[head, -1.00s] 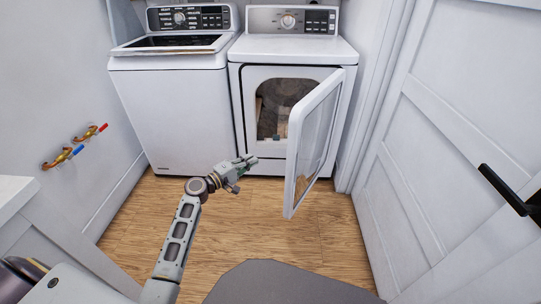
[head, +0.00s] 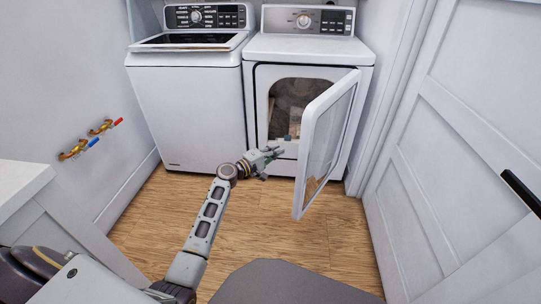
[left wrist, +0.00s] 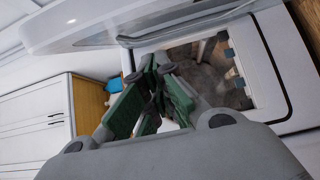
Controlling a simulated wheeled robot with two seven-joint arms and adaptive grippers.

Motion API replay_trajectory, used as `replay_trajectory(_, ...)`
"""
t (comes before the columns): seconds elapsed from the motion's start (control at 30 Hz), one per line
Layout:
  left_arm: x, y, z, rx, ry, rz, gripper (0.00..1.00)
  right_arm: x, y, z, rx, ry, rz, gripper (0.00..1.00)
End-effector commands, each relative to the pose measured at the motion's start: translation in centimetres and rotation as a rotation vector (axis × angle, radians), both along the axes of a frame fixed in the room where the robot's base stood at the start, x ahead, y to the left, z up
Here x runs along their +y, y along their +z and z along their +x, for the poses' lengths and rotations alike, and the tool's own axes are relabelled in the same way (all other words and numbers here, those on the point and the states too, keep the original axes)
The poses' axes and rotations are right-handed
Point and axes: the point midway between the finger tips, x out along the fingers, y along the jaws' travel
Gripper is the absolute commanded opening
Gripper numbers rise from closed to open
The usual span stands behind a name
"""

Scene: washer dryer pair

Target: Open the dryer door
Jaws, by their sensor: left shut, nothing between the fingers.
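The dryer (head: 307,48) stands at the back right in the head view. Its door (head: 326,140) is hinged on the right and stands wide ajar, swung out toward me, with the drum opening (head: 288,103) showing. My left gripper (head: 277,152) is shut and empty, in front of the dryer's lower front, left of the door's free edge. In the left wrist view the shut fingers (left wrist: 155,92) show with the drum opening (left wrist: 210,70) beyond and the door (left wrist: 130,22) across the top. My right gripper is not in view.
A white washer (head: 190,110) stands left of the dryer. A panelled white door with a black handle (head: 519,192) is at the right. Two valves (head: 88,140) are on the left wall. A white counter (head: 22,185) is at the lower left. The wooden floor (head: 150,220) between is clear.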

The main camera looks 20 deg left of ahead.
Motion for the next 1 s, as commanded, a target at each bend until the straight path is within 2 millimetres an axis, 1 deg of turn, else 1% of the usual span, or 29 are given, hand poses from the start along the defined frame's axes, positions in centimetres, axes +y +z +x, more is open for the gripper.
replay_trajectory(0.3, -1.2, 0.0, 2.1, 0.000, -0.001, 0.000, 0.00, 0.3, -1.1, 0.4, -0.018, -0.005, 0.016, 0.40)
replay_trajectory(0.4, -2.3, -0.1, 1.7, 0.001, -0.002, 0.000, 0.00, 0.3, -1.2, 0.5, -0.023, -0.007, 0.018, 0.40)
replay_trajectory(0.63, -4.2, -0.1, 1.2, 0.001, -0.001, 0.000, 0.00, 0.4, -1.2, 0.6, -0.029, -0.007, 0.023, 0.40)
replay_trajectory(0.8, -4.8, 0.0, 1.0, 0.000, 0.000, 0.000, 0.00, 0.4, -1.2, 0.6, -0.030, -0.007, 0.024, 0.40)
replay_trajectory(1.0, -5.0, 0.0, 1.0, 0.001, 0.000, 0.000, 0.00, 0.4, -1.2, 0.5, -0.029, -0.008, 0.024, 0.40)
